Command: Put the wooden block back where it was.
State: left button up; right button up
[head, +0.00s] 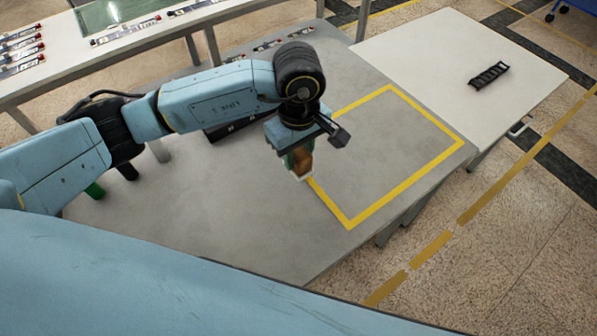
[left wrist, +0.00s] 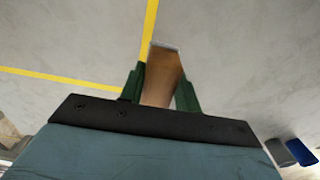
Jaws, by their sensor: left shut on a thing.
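The wooden block (head: 303,162) is brown with a pale end and is held in my left gripper (head: 299,166). In the left wrist view the block (left wrist: 163,75) stands out between the two green fingers of my left gripper (left wrist: 161,90), which is shut on it. The block is at the left part of the yellow outlined square (head: 348,221) on the grey table (head: 200,225). I cannot tell whether its lower end touches the table. My right gripper is not in view.
A black slotted part (head: 489,75) lies on the white table (head: 440,50) at the right. A dark object (head: 226,130) lies on the grey table behind my left arm. A blue object (left wrist: 301,152) and a grey one show in the left wrist view. The inside of the yellow outline is clear.

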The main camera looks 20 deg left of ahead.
aim_at(299, 151)
pick_arm(q)
jog(key=shift+f, duration=2.95)
jog(key=shift+f+b, duration=0.15)
jog(key=shift+b, duration=0.25)
jog(key=o, duration=0.9)
jog(key=shift+o, duration=0.2)
notch_tip(299, 151, up, 12)
jog(key=shift+r+p, duration=0.2)
jog(key=shift+p, duration=0.3)
